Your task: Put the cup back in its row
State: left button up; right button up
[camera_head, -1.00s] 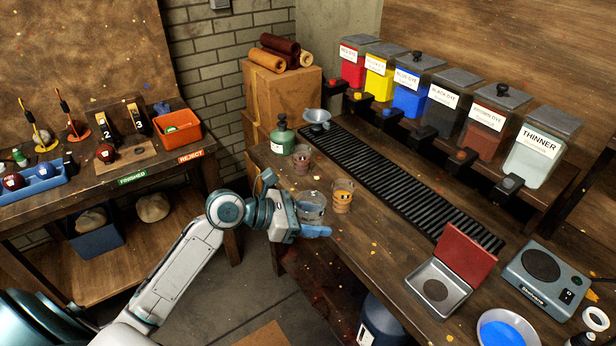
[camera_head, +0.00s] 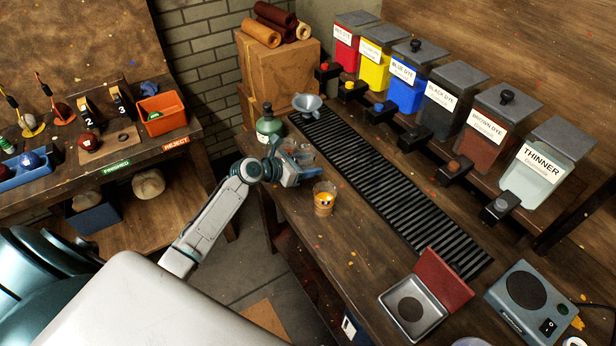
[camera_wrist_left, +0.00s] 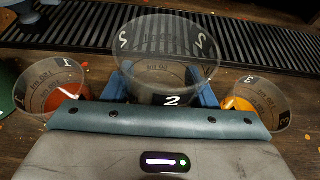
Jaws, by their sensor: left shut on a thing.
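My left gripper (camera_head: 296,172) is shut on the clear cup 2 (camera_wrist_left: 165,48) at the near edge of the bench. The left wrist view shows cup 2 upright between the blue fingers, and it looks empty. Cup 1 (camera_wrist_left: 50,92), with red-orange liquid, stands to its left. Cup 3 (camera_wrist_left: 256,106), with orange-yellow liquid, stands to its right; it also shows in the head view (camera_head: 324,199). Cup 2 looks larger and nearer the wrist camera than its neighbours. Whether its base touches the bench is hidden. My right gripper is not in view.
A green bottle (camera_head: 268,126) and a funnel (camera_head: 307,104) stand beyond the cups. A black drain grate (camera_head: 385,185) runs behind them, below the dye dispensers (camera_head: 405,90). A scale with a red lid (camera_head: 415,305) stands nearer. The bench right of cup 3 is clear.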

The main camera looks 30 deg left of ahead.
aim_at(307, 185)
pick_arm(q)
notch_tip(307, 185, down, 5)
jog(key=shift+r, duration=0.1)
jog(key=shift+f, duration=0.25)
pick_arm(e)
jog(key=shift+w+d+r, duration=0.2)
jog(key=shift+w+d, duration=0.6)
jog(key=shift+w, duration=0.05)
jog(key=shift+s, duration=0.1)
pick_arm(q)
jog(key=shift+f, duration=0.15)
jog(key=o, duration=1.1)
jog(key=shift+c, duration=0.2)
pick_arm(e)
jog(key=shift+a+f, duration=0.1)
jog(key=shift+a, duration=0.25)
